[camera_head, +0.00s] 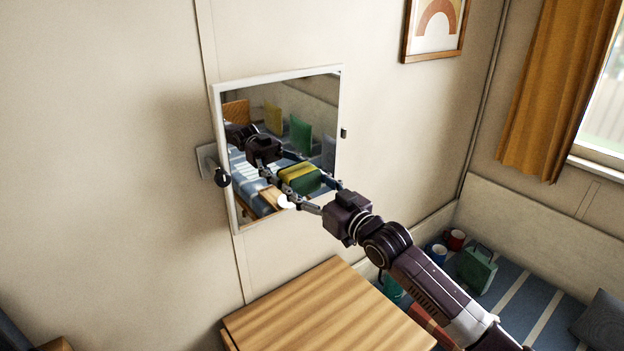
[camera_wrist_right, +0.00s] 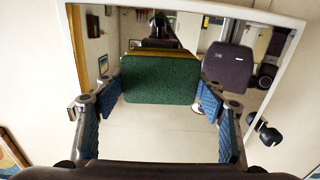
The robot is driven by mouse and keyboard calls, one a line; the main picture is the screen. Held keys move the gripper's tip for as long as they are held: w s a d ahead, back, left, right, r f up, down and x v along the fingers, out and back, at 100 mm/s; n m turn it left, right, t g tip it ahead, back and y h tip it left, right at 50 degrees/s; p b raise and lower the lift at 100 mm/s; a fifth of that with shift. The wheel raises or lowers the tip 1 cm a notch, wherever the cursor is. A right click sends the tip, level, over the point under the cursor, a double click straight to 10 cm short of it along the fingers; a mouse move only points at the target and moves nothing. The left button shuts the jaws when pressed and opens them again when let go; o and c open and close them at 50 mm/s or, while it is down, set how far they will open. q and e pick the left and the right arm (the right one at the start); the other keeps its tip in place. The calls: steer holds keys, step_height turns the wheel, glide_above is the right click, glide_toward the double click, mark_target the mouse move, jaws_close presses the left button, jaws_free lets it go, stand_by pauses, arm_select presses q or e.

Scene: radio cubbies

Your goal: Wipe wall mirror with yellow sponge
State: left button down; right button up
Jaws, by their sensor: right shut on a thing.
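The wall mirror (camera_head: 275,115) has a thin pale frame and hangs on the beige wall in the middle of the head view. It also fills much of the right wrist view (camera_wrist_right: 200,150). The sponge (camera_head: 307,184) has a green side and a yellow side. My right gripper (camera_head: 312,193) is shut on the sponge, a finger at each side, at the mirror's lower right part. In the right wrist view the sponge's green face (camera_wrist_right: 160,80) is toward me and its yellow side faces the glass. I cannot tell whether it touches the glass. My left gripper is not in view.
A wooden table (camera_head: 320,310) stands below the mirror. A striped blue bench (camera_head: 530,305) at right holds a green bag (camera_head: 477,268), cups and a cushion (camera_head: 603,320). The wall around the mirror is mostly bare.

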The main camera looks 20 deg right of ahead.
mark_target(295, 189)
steer(key=shift+s+a+p, duration=0.35)
steer(key=shift+a+p, duration=0.3)
steer(key=shift+a, duration=0.15)
steer(key=shift+s+a+p, duration=0.3)
steer(key=shift+a, duration=0.55)
steer(key=shift+s+d+p, duration=0.25)
steer(key=shift+s+p, duration=0.25)
steer(key=shift+p, duration=0.05)
steer(key=p+v, duration=0.1)
steer(key=v, duration=0.2)
steer(key=shift+s+d+p, duration=0.15)
steer(key=shift+s+p, duration=0.1)
steer(key=shift+p, duration=0.15)
steer(key=shift+s+d, duration=0.2)
steer(key=shift+s, duration=0.4)
